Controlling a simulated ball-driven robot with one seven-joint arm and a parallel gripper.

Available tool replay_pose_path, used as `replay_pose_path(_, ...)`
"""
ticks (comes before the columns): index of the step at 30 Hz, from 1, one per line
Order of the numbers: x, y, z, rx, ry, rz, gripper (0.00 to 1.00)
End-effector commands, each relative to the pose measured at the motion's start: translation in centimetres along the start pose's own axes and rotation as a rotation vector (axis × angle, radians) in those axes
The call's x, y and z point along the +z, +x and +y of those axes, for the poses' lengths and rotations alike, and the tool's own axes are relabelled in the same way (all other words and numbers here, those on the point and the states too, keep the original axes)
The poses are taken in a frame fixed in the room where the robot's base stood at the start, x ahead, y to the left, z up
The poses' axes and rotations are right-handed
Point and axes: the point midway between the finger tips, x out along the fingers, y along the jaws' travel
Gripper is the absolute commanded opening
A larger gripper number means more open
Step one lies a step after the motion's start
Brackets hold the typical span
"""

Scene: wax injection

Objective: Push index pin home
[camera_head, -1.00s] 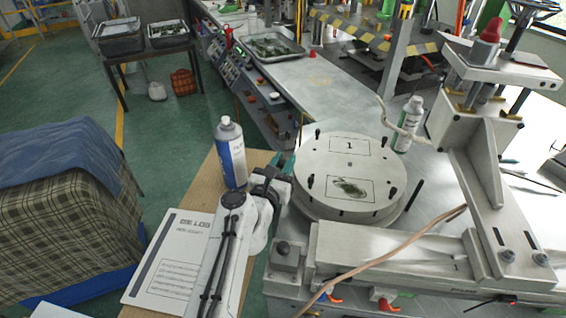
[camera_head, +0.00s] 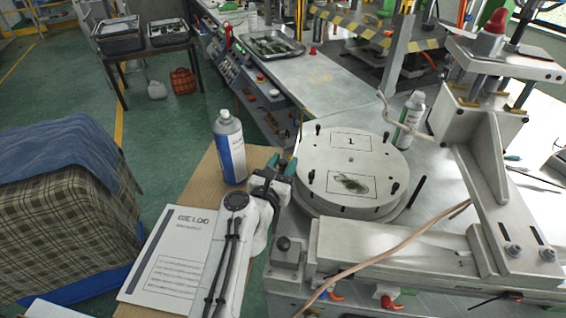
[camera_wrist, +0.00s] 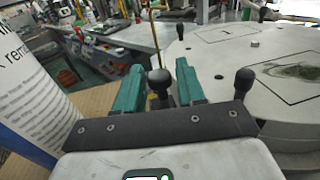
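In the wrist view a black round knob (camera_wrist: 158,79), probably the index pin's head, shows between the two teal fingers of my gripper (camera_wrist: 158,85). Narrow gaps seem to show on both sides of it, and the fingers look open. How deep the pin sits is hidden. In the head view my gripper (camera_head: 287,170) is at the left rim of the round two-label plate (camera_head: 330,165), its fingers pointing away from me. The knob between the fingers cannot be made out there. Another black ball knob (camera_head: 283,243) stands on a metal block nearer to me.
A spray can (camera_head: 230,150) stands close left of my gripper, also large in the wrist view (camera_wrist: 30,85). Black posts (camera_wrist: 243,82) rise from the plate. A white manual (camera_head: 170,258) lies on the board. A cable (camera_head: 390,250) crosses the front rail.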

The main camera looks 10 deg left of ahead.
Motion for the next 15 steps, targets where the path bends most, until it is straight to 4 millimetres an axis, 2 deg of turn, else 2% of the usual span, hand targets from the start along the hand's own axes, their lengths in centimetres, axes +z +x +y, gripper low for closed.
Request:
replay_pose_path(10, 0.2, -0.1, 0.1, -0.001, 0.001, -0.003, 0.46)
replay_pose_path(15, 0.3, -1.5, 0.2, 0.001, 0.002, -0.004, 0.46)
